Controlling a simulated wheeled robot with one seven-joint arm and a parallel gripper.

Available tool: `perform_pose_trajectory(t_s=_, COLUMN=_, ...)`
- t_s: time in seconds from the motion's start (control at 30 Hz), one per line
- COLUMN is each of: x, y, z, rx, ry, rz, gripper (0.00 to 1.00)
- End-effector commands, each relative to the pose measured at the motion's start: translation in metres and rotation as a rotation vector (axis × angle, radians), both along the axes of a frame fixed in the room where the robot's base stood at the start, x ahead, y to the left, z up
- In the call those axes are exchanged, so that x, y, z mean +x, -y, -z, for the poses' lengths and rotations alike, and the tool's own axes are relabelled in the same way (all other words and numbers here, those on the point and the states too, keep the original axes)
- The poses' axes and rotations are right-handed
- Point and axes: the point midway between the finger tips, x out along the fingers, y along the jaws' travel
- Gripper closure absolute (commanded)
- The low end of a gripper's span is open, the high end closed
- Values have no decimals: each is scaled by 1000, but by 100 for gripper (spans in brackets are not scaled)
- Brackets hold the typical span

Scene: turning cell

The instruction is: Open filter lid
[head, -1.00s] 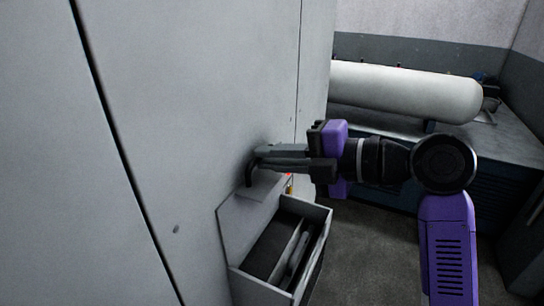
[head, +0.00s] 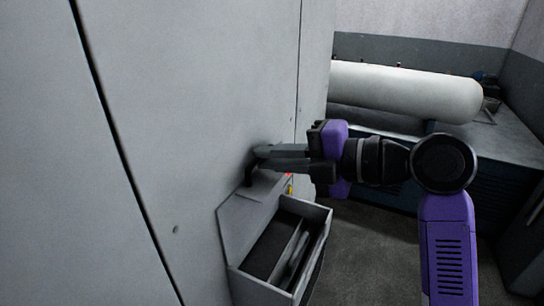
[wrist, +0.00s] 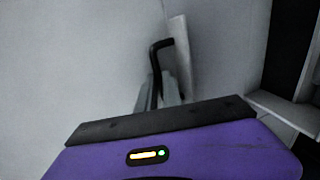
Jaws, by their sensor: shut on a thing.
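A black bent handle (head: 250,174) stands out from a light grey plate (head: 236,213), which looks like the filter lid, close to the large grey panel wall. My gripper (head: 262,157) is shut on the handle, with its fingers pointing left. In the wrist view, the handle (wrist: 154,60) rises between the fingertips, with the edge of the plate (wrist: 182,58) just right of it. The fingers hide part of the handle, and I cannot make out the hinge.
An open grey box (head: 262,292) with dividers and dark items inside sits below the gripper. The tall grey panel wall (head: 190,90) is close on the left. A white cylinder (head: 405,90) lies on a dark bench at the back right. Floor (head: 365,250) shows free right of the box.

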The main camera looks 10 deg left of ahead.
Motion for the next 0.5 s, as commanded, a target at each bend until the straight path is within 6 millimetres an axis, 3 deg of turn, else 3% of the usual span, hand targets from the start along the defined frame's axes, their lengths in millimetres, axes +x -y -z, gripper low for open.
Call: perform_pose_trajectory(t_s=0.5, x=-4, y=13, z=11, rx=73, ry=28, rz=3, gripper=100)
